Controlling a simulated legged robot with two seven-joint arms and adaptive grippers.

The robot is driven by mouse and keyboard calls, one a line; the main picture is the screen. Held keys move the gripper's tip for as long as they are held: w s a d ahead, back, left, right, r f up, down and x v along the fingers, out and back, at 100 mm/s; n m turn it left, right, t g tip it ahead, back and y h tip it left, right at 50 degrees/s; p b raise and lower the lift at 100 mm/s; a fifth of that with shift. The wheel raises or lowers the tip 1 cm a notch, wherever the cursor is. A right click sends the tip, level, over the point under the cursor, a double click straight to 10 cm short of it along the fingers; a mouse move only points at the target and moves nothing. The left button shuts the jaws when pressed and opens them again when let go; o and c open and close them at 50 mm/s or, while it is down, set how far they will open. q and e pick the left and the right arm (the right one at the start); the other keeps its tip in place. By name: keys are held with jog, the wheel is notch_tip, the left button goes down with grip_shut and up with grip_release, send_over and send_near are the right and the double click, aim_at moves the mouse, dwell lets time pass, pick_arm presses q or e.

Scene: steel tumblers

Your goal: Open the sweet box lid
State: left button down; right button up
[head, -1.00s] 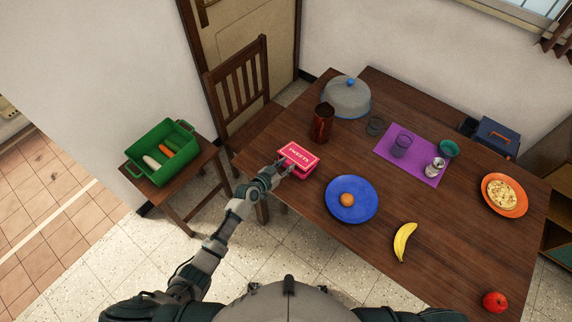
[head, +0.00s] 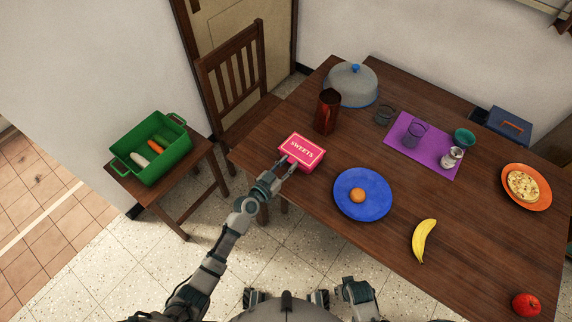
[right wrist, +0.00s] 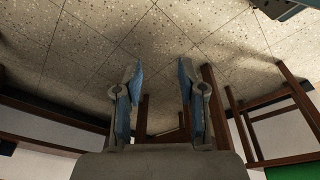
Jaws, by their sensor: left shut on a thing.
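The pink sweet box (head: 311,166) stands near the left edge of the wooden table. Its lid (head: 303,149), lettered SWEETS with a pale border, lies over the box and looks roughly level. My left gripper (head: 287,166) is at the lid's near left edge, shut on it. The fingers hide part of that edge, and the box's inside is not visible. My right gripper (right wrist: 160,82) is open and empty in the right wrist view, with floor and chair legs beyond its spread fingers.
On the table (head: 300,210), a brown tumbler (head: 327,112) and a domed cover (head: 351,84) stand behind the box. A blue plate (head: 362,207) with an orange-brown round item is to its right. A green crate (head: 152,150) sits on a stool at left.

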pick_arm(q)
jog(key=shift+d+f+b, duration=0.25)
jog(key=shift+d+b, duration=0.5)
jog(key=shift+d, duration=0.1)
jog(key=shift+a, duration=0.65)
jog(key=c, duration=1.1)
grip_release()
jog(key=o, duration=0.3)
jog(key=shift+d, duration=0.5)
pick_arm(e)
jog(key=r, duration=0.3)
jog(key=d+r, duration=0.1)
jog(key=r, duration=0.1)
jog(key=shift+d+r, duration=0.1)
jog(key=shift+r, duration=0.3)
pick_arm(q)
jog(key=shift+s+a, duration=0.2)
jog(key=v, duration=1.1)
jog(key=shift+s, duration=0.2)
pick_arm(e)
jog(key=shift+a+r, duration=0.1)
jog(key=shift+a, duration=0.1)
pick_arm(q)
jog(key=shift+f, duration=0.15)
